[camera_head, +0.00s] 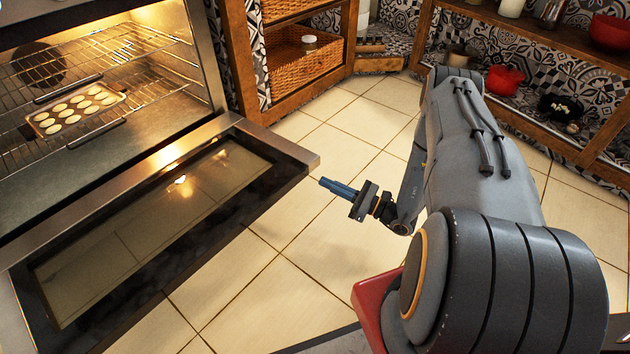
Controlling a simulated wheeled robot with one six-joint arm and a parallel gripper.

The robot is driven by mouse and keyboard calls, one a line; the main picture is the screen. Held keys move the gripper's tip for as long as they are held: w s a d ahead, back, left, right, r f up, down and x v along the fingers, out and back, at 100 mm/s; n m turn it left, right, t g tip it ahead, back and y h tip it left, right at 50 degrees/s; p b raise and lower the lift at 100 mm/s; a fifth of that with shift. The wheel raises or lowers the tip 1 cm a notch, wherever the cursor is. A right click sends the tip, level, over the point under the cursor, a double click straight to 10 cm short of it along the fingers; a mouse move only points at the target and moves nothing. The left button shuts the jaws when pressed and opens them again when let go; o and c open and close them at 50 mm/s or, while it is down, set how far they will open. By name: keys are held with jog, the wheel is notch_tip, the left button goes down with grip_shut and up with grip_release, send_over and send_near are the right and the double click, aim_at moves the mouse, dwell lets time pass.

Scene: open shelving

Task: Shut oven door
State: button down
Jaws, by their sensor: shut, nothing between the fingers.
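The oven (110,160) stands at the left with its lit cavity in view. Its door (160,220) is hinged down and wide open, its glass panel facing up. My gripper (325,184) is shut and empty. It is just right of that corner, with its blue fingers pointing left toward the door edge. A small gap shows between the fingertips and the door, though I cannot tell the difference in height exactly.
A baking tray (75,112) with several pale rounds sits on an oven rack. Wooden shelving with wicker baskets (305,58) stands behind. More shelves with a red pot (504,79) are at the right. The tiled floor (270,300) is clear.

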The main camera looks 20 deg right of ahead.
jog(key=d+f+m+t+h+b, duration=0.2)
jog(key=d+f+m+t+h, duration=0.15)
jog(key=f, duration=0.35)
jog(key=w+a+r+b, duration=0.4)
jog(key=w+r+b, duration=0.1)
jog(key=w, duration=0.3)
jog(key=shift+w+a+r+y, duration=0.15)
jog(key=shift+a+r+y, duration=0.2)
jog(key=shift+r, duration=0.15)
jog(key=shift+n, duration=0.35)
